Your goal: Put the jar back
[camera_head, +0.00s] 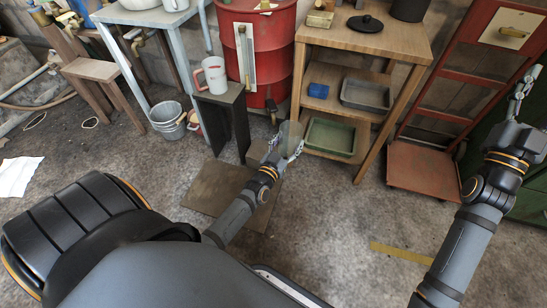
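A pale, see-through object that looks like the glass jar (290,135) is at the fingers of my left gripper (285,147). The gripper seems closed around it, in front of the wooden shelf unit's lower left side. Its outline is faint against the background, and the fingers hide part of it. My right gripper (523,85) is raised at the far right, near the red trolley, with nothing visible in it. It is seen nearly edge-on, so its finger gap is unclear.
A red drum (278,55) and red trolley (425,168) stand nearby.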

